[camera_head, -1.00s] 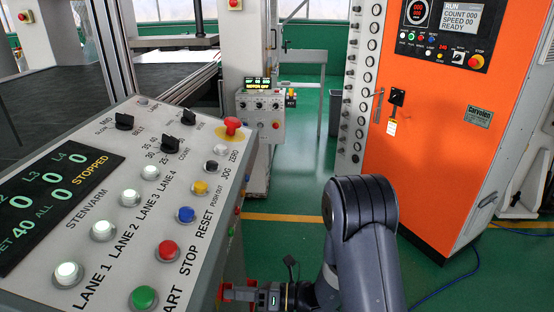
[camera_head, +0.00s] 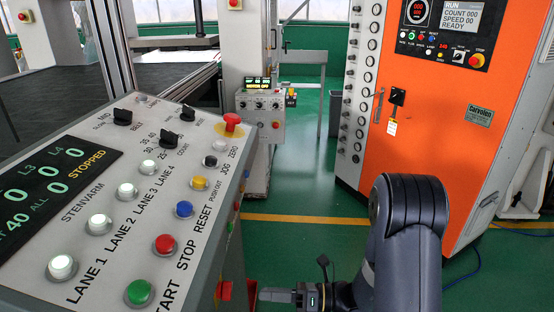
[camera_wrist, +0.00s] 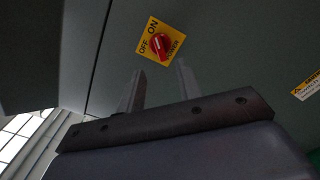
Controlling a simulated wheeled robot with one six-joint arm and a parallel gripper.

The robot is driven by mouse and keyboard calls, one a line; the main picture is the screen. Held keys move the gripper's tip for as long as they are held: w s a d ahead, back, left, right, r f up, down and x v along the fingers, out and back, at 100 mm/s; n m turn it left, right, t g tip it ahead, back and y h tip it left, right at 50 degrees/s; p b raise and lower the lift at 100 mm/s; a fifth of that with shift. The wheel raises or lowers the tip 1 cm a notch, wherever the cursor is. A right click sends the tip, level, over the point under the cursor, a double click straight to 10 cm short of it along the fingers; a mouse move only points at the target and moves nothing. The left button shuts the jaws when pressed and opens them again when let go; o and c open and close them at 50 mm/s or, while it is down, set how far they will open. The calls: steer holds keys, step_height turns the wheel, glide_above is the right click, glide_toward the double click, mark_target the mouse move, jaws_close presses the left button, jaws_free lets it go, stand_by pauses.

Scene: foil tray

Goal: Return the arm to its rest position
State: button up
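My arm (camera_head: 410,215) is bent at the lower right of the head view, with the forearm low and my gripper (camera_head: 268,295) pointing left toward the console's side. In the wrist view the two fingers of my gripper (camera_wrist: 161,85) are apart with nothing between them. Beyond the fingertips is a red rotary switch (camera_wrist: 160,43) on a yellow plate marked ON, OFF and POWER. It sits on a grey panel, and the fingers appear clear of it. The exact knob setting is hard to tell.
The grey control console (camera_head: 205,215) with its buttons and STOPPED display fills the left, close to my gripper. An orange cabinet (camera_head: 425,130) stands at the back right. Green floor (camera_head: 305,170) is open between them. A yellow warning label (camera_wrist: 306,88) is on the panel.

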steer(key=a+p, duration=0.1)
steer(key=a, duration=0.8)
steer(key=d+n+b, duration=0.8)
steer(key=d+n, duration=0.2)
steer(key=d, duration=0.1)
steer(key=shift+b, duration=0.35)
stand_by(0.3)
steer(key=shift+s+a, duration=0.1)
steer(key=shift+s, duration=0.05)
